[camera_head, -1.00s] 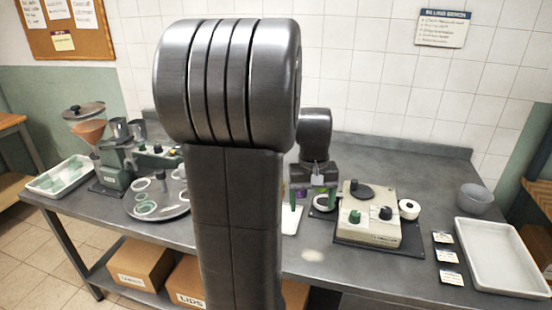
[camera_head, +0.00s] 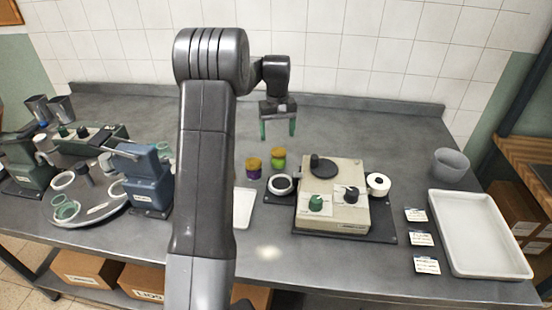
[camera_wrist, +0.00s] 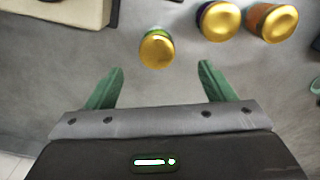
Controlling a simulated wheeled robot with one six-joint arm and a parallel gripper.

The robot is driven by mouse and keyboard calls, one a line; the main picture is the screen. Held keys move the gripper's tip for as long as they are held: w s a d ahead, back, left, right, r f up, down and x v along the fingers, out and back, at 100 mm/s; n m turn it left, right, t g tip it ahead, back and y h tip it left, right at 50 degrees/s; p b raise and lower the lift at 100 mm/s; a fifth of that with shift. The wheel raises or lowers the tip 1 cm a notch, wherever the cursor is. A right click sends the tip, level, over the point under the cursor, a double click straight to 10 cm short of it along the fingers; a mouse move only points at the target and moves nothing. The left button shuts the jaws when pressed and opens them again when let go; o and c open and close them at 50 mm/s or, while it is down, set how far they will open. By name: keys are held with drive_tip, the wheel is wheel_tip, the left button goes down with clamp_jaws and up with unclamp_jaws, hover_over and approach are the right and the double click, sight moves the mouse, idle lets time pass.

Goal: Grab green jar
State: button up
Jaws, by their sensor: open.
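The green jar (camera_head: 279,163), with a gold lid, stands upright on the grey counter. In the wrist view, its gold lid (camera_wrist: 156,50) is just beyond and between the green fingertips. My gripper (camera_head: 278,132) is open and empty, with its fingers pointing down, and appears above and behind the green jar in the head view. It also shows in the wrist view (camera_wrist: 161,68). A purple jar (camera_head: 253,172) stands close to the left of the green jar and also shows in the wrist view (camera_wrist: 218,21). An orange jar (camera_wrist: 272,22) stands beside the purple one.
A beige machine (camera_head: 336,200) on a dark base stands right of the jars. A white tray (camera_head: 480,238) and a grey bowl (camera_head: 449,165) are farther right. A blue machine (camera_head: 146,180) and a round turntable (camera_head: 90,205) are left. Counter behind the jars is clear.

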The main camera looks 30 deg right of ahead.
sight(279, 151)
wheel_tip(279, 151, down, 5)
drive_tip(key=shift+r, duration=0.2)
drive_tip(key=shift+w+d+f+p, duration=0.15)
drive_tip(key=shift+f+p, duration=0.2)
drive_tip(key=shift+f, duration=0.55)
drive_tip(key=shift+d+f+p, duration=0.1)
drive_tip(key=shift+f+p, duration=0.3)
drive_tip(key=shift+f, duration=0.45)
drive_tip(key=shift+w+d+f+p, duration=0.15)
drive_tip(key=shift+f+p, duration=0.2)
drive_tip(key=shift+f, duration=0.55)
drive_tip(key=shift+c, duration=0.5)
drive_tip(key=c, duration=1.1)
